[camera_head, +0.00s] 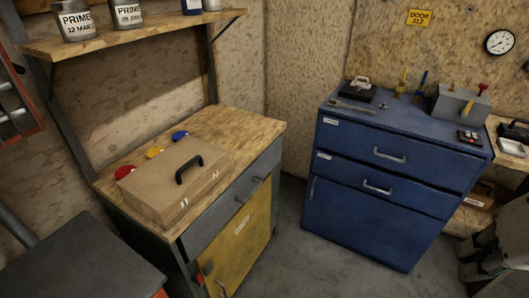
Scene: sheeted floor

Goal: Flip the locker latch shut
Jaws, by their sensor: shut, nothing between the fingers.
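A low cabinet with a wooden top (245,125) stands left of centre, with a grey drawer and a yellow door (242,240) bearing a white label. The yellow door looks closed or nearly so; I cannot tell which. A small red part (207,268) shows at the door's lower left, beside a metal handle (222,288) near the bottom edge of the picture. I cannot tell whether the red part is the locker latch or how it is turned. I see no fingers of my gripper in this view.
A tan case (174,183) with a black handle sits on the wooden top, near red, yellow and blue round pieces. A blue drawer cabinet (385,215) stands at right, with tools on top. Bare grey floor (292,255) lies between the cabinets. A dark surface (75,265) fills the lower left.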

